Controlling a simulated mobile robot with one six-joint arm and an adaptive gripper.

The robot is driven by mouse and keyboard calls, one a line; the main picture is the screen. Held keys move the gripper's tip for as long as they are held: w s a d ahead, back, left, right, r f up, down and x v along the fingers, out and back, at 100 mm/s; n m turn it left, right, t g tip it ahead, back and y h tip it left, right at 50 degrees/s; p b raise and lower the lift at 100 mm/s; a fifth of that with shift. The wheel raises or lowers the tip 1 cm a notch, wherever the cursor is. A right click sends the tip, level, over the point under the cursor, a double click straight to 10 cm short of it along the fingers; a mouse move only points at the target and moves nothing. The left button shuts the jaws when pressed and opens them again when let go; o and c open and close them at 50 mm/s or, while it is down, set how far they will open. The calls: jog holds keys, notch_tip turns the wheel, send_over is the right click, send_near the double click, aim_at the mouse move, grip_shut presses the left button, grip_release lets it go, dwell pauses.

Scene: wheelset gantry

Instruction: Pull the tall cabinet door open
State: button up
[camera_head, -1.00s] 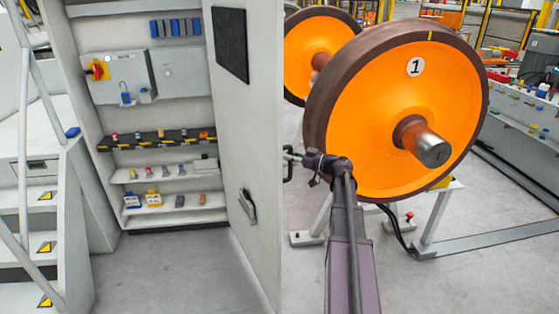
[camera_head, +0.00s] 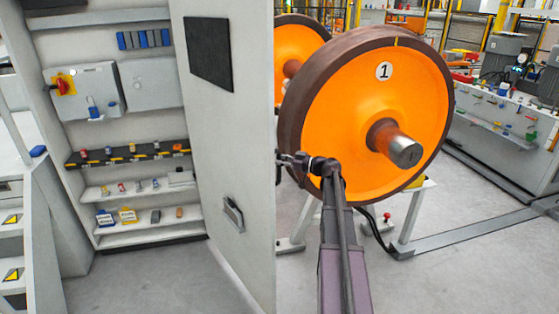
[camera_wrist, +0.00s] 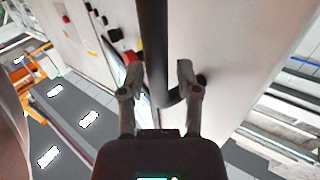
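The tall cabinet (camera_head: 52,150) stands at the left in the head view, its shelved inside exposed. Its door (camera_head: 215,145) stands wide open, inner face towards the head camera. My gripper (camera_head: 283,158) is at the door's free edge, mostly hidden behind it. In the wrist view, the dark bar handle (camera_wrist: 154,50) runs between the two fingers of my gripper (camera_wrist: 157,66), with a visible gap on each side. The fingers are apart, around the handle and not clamped on it. The handle's bent end meets the pale outer door face (camera_wrist: 235,60).
A large orange wheel (camera_head: 340,125) on a stand is close beyond my arm, right of the door. White steps (camera_head: 12,215) stand left of the cabinet. Grey floor (camera_head: 150,285) in front of the cabinet is clear. A workbench (camera_head: 490,130) stands at the far right.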

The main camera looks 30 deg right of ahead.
jog(key=shift+w, duration=0.1)
jog(key=shift+d, duration=0.1)
dwell(0.3)
jog(key=v, duration=1.2)
dwell(0.3)
dwell(0.3)
